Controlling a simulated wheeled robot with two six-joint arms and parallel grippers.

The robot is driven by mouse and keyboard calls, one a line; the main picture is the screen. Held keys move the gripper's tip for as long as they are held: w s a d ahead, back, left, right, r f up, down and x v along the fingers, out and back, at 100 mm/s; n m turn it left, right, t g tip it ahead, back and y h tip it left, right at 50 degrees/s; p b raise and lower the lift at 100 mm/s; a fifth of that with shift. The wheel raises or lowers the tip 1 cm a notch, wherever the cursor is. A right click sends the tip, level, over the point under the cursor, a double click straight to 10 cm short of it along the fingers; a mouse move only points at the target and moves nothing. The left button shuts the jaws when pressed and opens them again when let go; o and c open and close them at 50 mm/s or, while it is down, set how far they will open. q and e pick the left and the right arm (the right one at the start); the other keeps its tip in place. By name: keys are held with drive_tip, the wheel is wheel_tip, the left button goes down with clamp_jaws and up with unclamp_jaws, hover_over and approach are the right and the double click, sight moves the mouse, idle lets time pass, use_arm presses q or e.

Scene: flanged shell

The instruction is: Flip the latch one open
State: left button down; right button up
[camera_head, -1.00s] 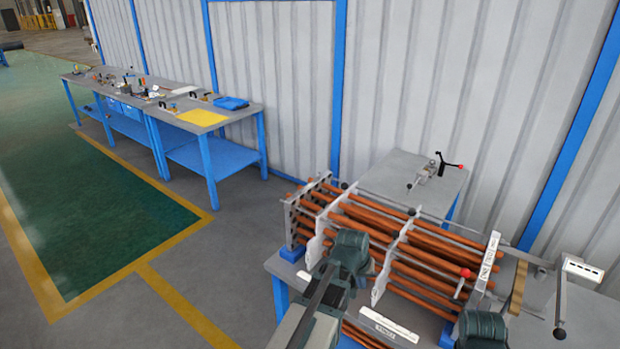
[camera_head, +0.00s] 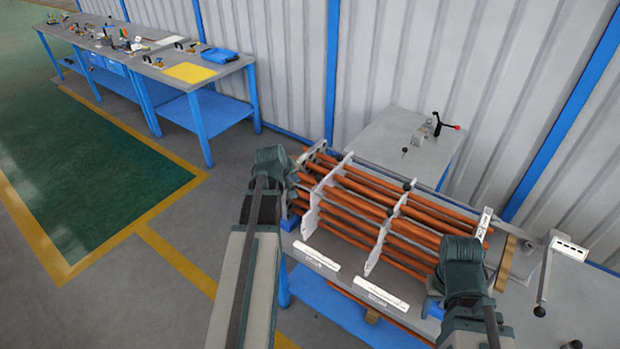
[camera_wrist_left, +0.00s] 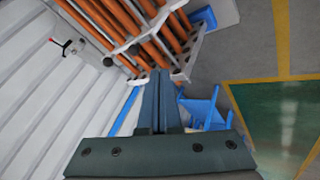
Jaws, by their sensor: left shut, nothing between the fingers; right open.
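A bundle of copper-coloured tubes (camera_head: 350,212) runs through upright pale plates on the bench. Black round knobs (camera_head: 408,186) show along the plates' top edges; I cannot tell which part is latch one. My left gripper (camera_wrist_left: 160,76) is shut and empty. In the head view my left wrist (camera_head: 272,160) is at the bundle's left end and hides the fingers. My right gripper (camera_head: 440,290) is open at the bundle's front right, its fingers mostly hidden.
A grey table behind holds a clamp with a red-tipped black handle (camera_head: 447,126). White label strips (camera_head: 381,295) lie along the bench front. A crank-like arm (camera_head: 546,275) stands at the right. A blue-legged workbench (camera_head: 202,92) stands far left; the floor between is clear.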

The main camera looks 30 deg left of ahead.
sight(317, 176)
use_arm(q)
drive_tip(key=shift+w+d+f+b, duration=0.1)
drive_tip(key=shift+w+f+b, duration=1.25)
drive_tip(key=shift+w, duration=0.25)
drive_tip(key=shift+w+d+f+b, duration=0.15)
drive_tip(key=shift+w+f+b, duration=1.2)
drive_tip(key=shift+w, duration=0.2)
drive_tip(key=shift+w+d+f+b, duration=0.1)
drive_tip(key=shift+w+f+b, duration=1.2)
drive_tip(key=shift+w, duration=0.3)
drive_tip(key=w, duration=0.3)
drive_tip(key=shift+w+d, duration=0.1)
drive_tip(key=shift+w, duration=0.3)
drive_tip(key=shift+s, duration=0.1)
